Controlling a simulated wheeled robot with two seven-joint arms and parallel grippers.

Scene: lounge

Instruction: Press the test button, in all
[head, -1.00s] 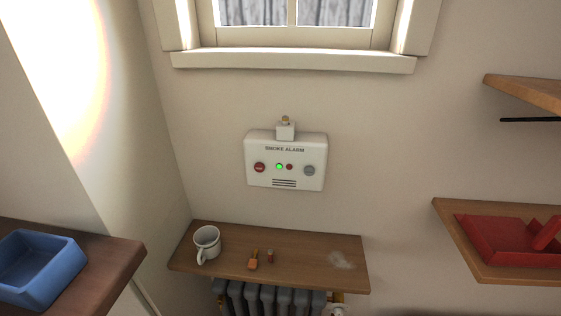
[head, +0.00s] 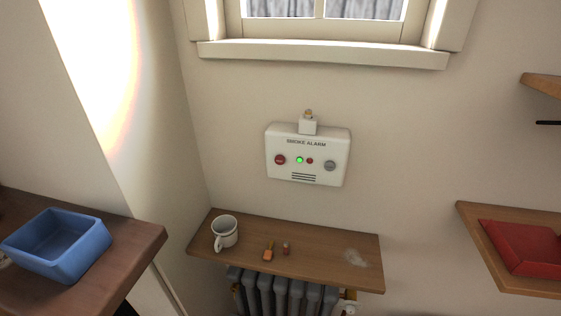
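A white smoke alarm box (head: 308,155) is mounted on the wall below the window. On its face are a red button (head: 280,159) at the left, a lit green light (head: 299,160), a small dark red light (head: 310,161) and a round grey button (head: 330,166) at the right. Any lettering on the buttons is too small to read. A small fitting (head: 308,124) with a yellowish tip sits on top of the box. Neither of my grippers is in view.
A wooden shelf (head: 320,257) above a grey radiator (head: 285,291) holds a white mug (head: 225,232), two small orange-brown items and a whitish smudge. A blue bin (head: 58,245) stands on a brown surface at left. A red tray (head: 520,247) lies on a shelf at right.

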